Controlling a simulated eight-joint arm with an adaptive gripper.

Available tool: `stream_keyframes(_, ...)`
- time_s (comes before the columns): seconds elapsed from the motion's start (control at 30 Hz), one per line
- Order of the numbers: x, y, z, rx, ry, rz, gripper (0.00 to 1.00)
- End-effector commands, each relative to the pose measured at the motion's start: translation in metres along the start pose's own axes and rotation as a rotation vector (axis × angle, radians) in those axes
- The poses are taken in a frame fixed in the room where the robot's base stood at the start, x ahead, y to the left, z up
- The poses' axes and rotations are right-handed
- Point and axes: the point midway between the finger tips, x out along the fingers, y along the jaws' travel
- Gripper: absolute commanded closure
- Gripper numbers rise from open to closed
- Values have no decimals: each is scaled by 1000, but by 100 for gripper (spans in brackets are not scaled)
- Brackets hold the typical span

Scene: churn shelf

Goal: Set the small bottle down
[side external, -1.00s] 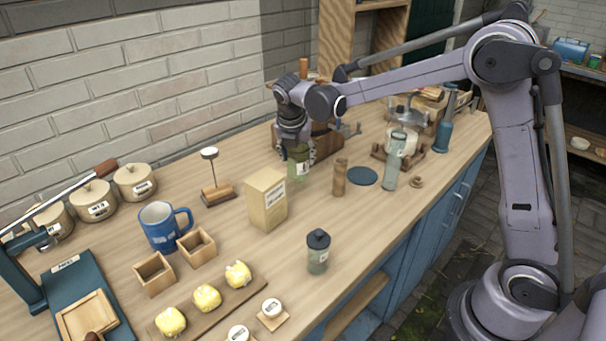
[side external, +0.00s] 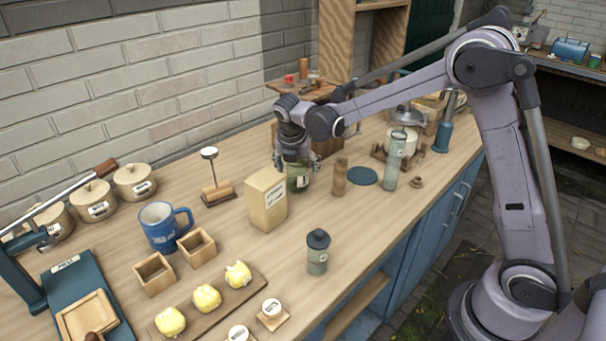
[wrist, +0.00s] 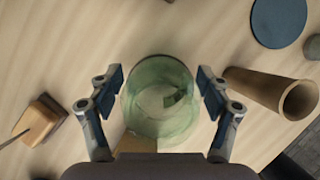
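A small green glass bottle (side external: 299,178) with a pale label is upright at the counter, just behind the cardboard-coloured box. My gripper (side external: 295,163) points down over it, with a finger on each side. In the wrist view the bottle (wrist: 160,98) sits centred between the two pads of my gripper (wrist: 160,90).
The tan box (side external: 264,200) stands close in front. A wooden cylinder (side external: 340,177), a blue disc (side external: 363,176) and a clear bottle (side external: 391,165) stand to the right. A dark-capped jar (side external: 318,252) is nearer the front edge. A small wooden stand (side external: 216,193) is left.

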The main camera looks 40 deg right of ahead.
Motion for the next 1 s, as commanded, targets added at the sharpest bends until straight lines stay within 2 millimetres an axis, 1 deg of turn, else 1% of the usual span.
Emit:
stream_keyframes(0.17, -1, 0, 0, 0, 0, 0, 22)
stream_keyframes(0.27, -6, 0, 1, -1, 0, 0, 22)
stream_keyframes(0.37, -19, 0, 1, -1, 0, 0, 22)
stream_keyframes(0.7, -86, 0, 1, -1, 0, 0, 22)
stream_keyframes(0.8, -102, 0, 1, -2, 0, 0, 22)
stream_keyframes(0.9, -113, 0, 1, 0, 0, 0, 22)
stream_keyframes(1.0, -120, 0, 1, 1, 0, 0, 22)
